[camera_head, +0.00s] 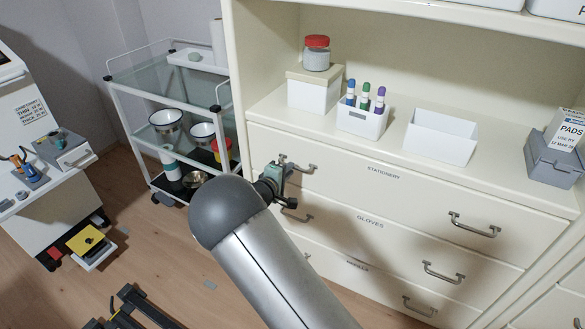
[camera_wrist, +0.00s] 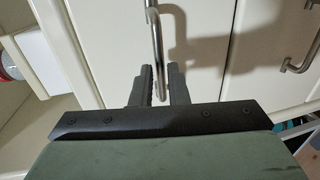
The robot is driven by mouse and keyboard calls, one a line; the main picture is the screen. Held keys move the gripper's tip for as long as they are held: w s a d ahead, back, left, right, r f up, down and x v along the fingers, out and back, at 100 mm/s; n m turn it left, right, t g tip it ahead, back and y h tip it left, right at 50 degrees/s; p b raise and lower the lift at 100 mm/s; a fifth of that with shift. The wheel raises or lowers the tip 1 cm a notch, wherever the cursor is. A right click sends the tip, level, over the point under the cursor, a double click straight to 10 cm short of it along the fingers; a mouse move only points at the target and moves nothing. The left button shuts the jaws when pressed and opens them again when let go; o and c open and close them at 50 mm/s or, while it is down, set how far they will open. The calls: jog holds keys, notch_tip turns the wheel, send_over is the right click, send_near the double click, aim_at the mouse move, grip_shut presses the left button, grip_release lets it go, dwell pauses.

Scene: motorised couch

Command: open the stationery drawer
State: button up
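The stationery drawer (camera_head: 350,190) is the cream top drawer of the cabinet, labelled STATIONERY. It looks closed. It has a metal bar handle at its left (camera_head: 303,167) and another at its right (camera_head: 474,226). My gripper (camera_head: 281,172) is at the left handle, partly hidden by my arm in the head view. In the wrist view the handle bar (camera_wrist: 158,45) reaches down between the two dark fingers of my gripper (camera_wrist: 160,85). A narrow gap shows between the fingers, so they look open around the bar. Whether either finger touches it I cannot tell.
The gloves drawer (camera_head: 375,235) is just below, its left handle beside my gripper in the wrist view (camera_wrist: 303,52). A glass trolley (camera_head: 165,95) stands to the left.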

jog(key=shift+x, duration=1.7)
grip_shut()
jog(key=shift+s, duration=0.1)
